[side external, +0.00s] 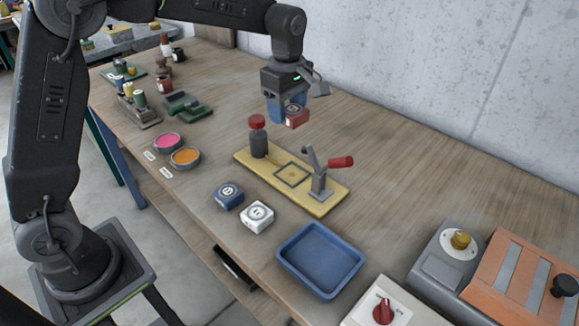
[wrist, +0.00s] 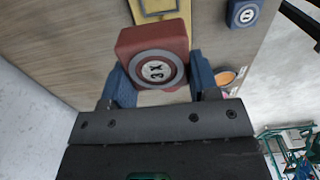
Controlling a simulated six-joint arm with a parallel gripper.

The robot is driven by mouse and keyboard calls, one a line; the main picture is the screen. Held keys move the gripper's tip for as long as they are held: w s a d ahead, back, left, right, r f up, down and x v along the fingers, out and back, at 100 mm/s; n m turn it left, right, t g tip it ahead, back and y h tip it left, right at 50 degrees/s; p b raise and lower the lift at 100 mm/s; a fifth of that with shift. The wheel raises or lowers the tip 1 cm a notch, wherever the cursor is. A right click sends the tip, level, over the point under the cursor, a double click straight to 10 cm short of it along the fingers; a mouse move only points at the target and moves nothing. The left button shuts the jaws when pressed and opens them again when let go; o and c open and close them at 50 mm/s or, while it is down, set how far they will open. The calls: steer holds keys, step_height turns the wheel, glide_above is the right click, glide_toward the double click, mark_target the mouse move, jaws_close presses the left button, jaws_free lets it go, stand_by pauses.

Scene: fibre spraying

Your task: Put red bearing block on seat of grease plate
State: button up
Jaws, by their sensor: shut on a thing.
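The red bearing block (side external: 297,117) is held between the blue fingers of my gripper (side external: 286,108), up above the bench. In the wrist view the red block (wrist: 135,42) sits between both fingers (wrist: 160,76), its round marked face towards the camera. The yellow grease plate (side external: 327,204) lies on the bench below and in front of my gripper. Its seat, a dark square outline (side external: 292,174), is empty. A corner of the plate with a square frame (wrist: 159,15) shows at the top of the wrist view, beyond the block.
A dark bottle with a red cap (side external: 257,139) and a red-handled clamp (side external: 320,178) stand on the plate beside the seat. Blue (side external: 228,195) and white (side external: 257,216) blocks and a blue tray (side external: 320,258) lie in front. The bench behind the plate is clear.

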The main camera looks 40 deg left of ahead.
mark_target(288, 171)
step_height(288, 171, down, 15)
steer(key=shift+f, duration=0.1)
stand_by(0.3)
steer(key=o, duration=1.2)
steer(key=shift+f, duration=0.15)
